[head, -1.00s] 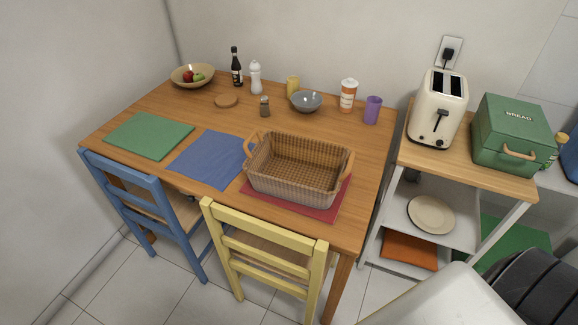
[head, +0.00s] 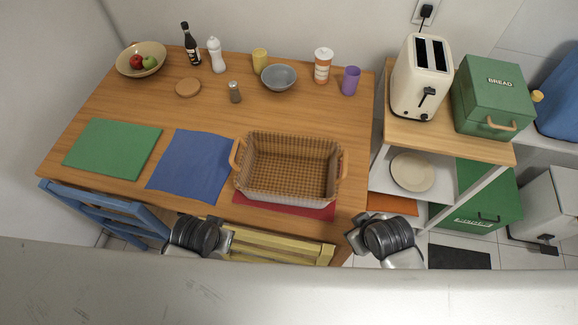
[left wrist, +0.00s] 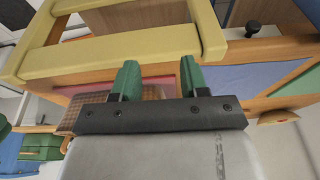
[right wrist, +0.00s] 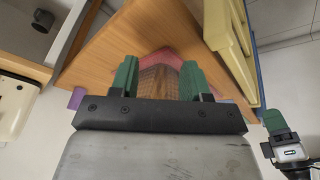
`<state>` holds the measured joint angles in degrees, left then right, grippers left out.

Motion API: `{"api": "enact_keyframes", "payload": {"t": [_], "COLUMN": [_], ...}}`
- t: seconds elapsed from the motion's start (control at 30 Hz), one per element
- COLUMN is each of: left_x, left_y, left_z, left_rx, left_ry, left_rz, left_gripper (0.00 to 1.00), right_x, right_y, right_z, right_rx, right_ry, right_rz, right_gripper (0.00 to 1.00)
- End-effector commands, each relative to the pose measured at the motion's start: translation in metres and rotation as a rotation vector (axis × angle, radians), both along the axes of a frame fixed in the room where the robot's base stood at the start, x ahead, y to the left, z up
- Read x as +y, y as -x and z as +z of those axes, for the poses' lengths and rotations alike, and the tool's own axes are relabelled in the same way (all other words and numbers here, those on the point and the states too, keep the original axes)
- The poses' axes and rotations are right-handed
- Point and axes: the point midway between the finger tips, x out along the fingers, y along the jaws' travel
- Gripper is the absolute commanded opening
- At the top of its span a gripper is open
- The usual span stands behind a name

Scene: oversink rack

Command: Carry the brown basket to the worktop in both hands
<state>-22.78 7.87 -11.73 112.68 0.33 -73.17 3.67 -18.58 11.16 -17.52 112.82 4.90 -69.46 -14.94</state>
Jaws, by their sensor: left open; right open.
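The brown basket (head: 290,165) is an open, empty woven basket with a tan handle at each end. It stands on a red placemat (head: 285,207) at the front right of the wooden table. In the head view only dark wrist parts of my arms show near the table's front edge. My left gripper (left wrist: 160,80) is open and empty, facing the yellow chair, with part of the basket (left wrist: 84,118) beyond it. My right gripper (right wrist: 158,82) is open and empty, with the basket (right wrist: 154,78) farther off between its fingers. Neither touches the basket. I cannot tell which surface is the worktop.
A yellow chair (head: 275,247) and a blue chair (head: 95,208) stand at the front edge. Blue (head: 190,165) and green (head: 112,148) placemats lie left of the basket. A toaster (head: 422,78) and green bread box (head: 490,95) stand on a shelf unit at right.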

Motion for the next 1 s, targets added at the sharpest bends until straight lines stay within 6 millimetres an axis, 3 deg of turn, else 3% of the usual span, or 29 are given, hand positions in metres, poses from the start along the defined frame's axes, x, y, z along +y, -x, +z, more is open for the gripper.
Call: {"api": "enact_keyframes", "payload": {"t": [0.03,0.3,0.43,0.6,0.7,0.83,1.0], "left_x": [-0.003,-0.020,-0.027,-0.032,-0.032,-0.031,-0.031], "left_y": [-0.010,-0.063,-0.097,-0.136,-0.152,-0.163,-0.167], "left_z": [0.012,0.052,0.081,0.121,0.138,0.151,0.156], "left_rx": [-0.010,-0.047,-0.074,-0.108,-0.126,-0.138,-0.142], "left_ry": [0.000,-0.016,-0.044,-0.100,-0.129,-0.154,-0.163], "left_rz": [-0.003,-0.005,0.001,0.024,0.040,0.056,0.064], "left_gripper": [0.44,0.44,0.44,0.44,0.44,0.44,0.44], "right_x": [0.010,0.063,0.076,0.061,0.044,0.027,0.019], "right_y": [-0.015,-0.070,-0.094,-0.119,-0.129,-0.137,-0.140], "right_z": [0.016,0.074,0.102,0.124,0.131,0.136,0.137], "right_rx": [-0.043,-0.260,-0.368,-0.414,-0.396,-0.365,-0.351], "right_ry": [0.016,0.189,0.378,0.662,0.782,0.869,0.903], "right_rz": [0.105,0.772,1.208,1.742,1.960,2.130,2.201], "right_gripper": [0.47,0.47,0.47,0.47,0.47,0.47,0.47]}}
